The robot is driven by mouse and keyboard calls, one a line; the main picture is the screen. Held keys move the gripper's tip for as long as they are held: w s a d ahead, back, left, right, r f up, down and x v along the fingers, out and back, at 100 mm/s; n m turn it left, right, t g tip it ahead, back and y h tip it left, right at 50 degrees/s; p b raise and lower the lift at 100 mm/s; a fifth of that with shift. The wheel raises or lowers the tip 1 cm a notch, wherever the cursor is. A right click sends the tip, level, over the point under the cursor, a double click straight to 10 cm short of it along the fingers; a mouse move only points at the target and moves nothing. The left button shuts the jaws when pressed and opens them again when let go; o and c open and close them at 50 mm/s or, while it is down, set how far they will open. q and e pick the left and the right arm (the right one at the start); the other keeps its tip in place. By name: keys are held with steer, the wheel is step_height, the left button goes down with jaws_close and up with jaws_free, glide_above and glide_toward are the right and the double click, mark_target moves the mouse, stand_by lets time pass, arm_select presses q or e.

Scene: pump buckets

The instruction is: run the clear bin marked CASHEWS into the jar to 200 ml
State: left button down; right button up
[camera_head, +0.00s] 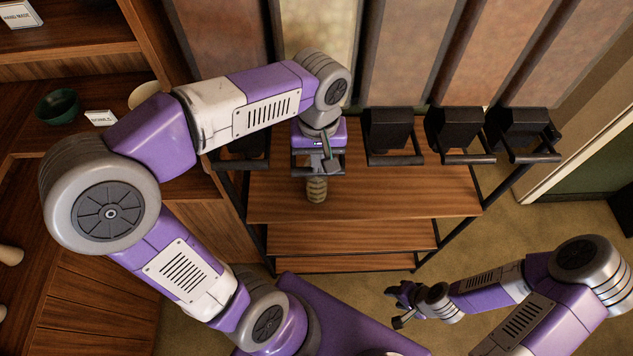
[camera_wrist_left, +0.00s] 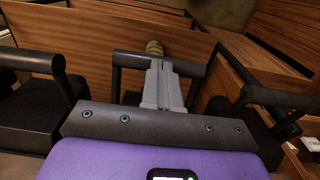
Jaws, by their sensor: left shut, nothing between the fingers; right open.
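Several clear bins stand in a row along the top; no CASHEWS label is readable. The bin with pale yellowish contents (camera_head: 318,28) is behind my left arm, its dispenser mostly hidden by the gripper. My left gripper (camera_head: 327,163) is shut and empty, in front of that dispenser at its black handle bar. The left wrist view shows the shut fingers (camera_wrist_left: 162,85) over the handle (camera_wrist_left: 118,66); contact is unclear. A small ribbed brownish jar (camera_head: 317,190) stands on the wooden shelf below; its top is hidden and its fill level unreadable. My right gripper (camera_head: 402,306) is open, far from the bins.
Neighbouring black dispensers (camera_head: 390,130) with protruding handles flank the left gripper. The wooden shelf (camera_head: 400,190) is clear to the right of the jar.

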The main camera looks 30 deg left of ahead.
stand_by(0.4)
arm_select(q)
steer(key=r+p, duration=0.6)
steer(key=shift+s+d+r, duration=0.1)
steer(key=shift+s+r, duration=0.1)
steer(key=shift+r, duration=0.2)
steer(key=shift+f, duration=0.1)
step_height(320, 180, up, 5)
steer(key=p, duration=0.4)
